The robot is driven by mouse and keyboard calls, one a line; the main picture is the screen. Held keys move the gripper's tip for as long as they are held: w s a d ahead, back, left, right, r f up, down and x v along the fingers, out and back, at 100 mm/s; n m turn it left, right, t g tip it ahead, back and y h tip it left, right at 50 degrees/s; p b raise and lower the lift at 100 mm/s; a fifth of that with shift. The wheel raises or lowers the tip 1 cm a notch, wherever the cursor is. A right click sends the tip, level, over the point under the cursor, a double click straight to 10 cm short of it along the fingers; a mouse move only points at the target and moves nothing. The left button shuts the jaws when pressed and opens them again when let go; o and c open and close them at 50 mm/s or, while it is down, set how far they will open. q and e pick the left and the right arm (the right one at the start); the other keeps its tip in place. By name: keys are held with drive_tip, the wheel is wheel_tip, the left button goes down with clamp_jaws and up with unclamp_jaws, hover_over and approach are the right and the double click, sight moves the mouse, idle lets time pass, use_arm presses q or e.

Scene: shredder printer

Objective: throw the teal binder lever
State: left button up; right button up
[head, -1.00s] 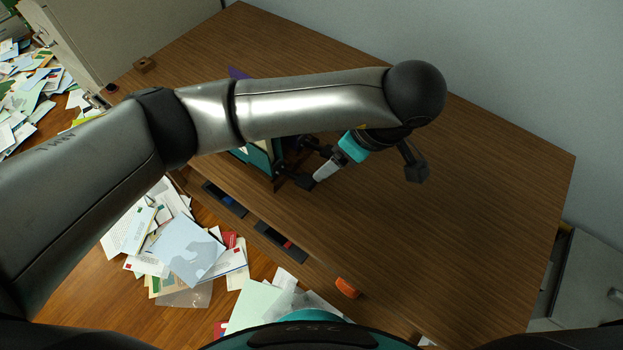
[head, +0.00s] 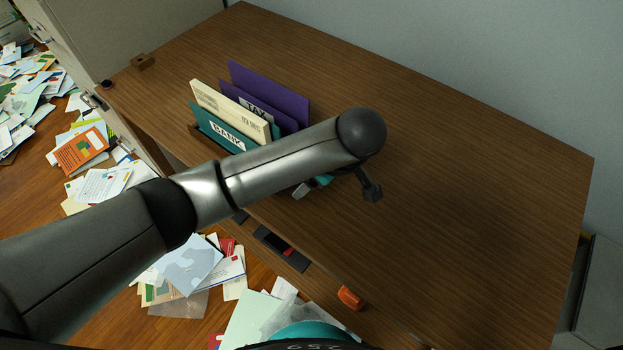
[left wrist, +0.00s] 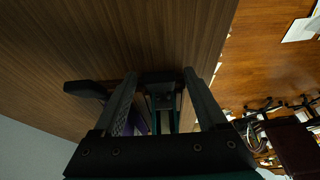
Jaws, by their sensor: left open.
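The teal binder (head: 208,122), labelled BANK, stands upright in a row on the desk in the head view. My left forearm covers the row's right end, so no lever shows there. In the left wrist view my left gripper (left wrist: 160,73) is open, its two fingers apart. A dark part with teal edges (left wrist: 163,100) shows between the fingers; I cannot tell whether it is the lever, or whether a finger touches it. A dark arm-like piece (left wrist: 85,89) sticks out left of the fingers. My right gripper is in neither view.
A cream binder (head: 230,105) and purple binders (head: 270,90) stand behind the teal one. The wooden desk (head: 470,200) is clear to the right. An orange object (head: 350,298) sits at its front edge. Papers (head: 190,262) litter the floor.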

use_arm(q)
clamp_jaws()
idle(0.7)
idle(0.8)
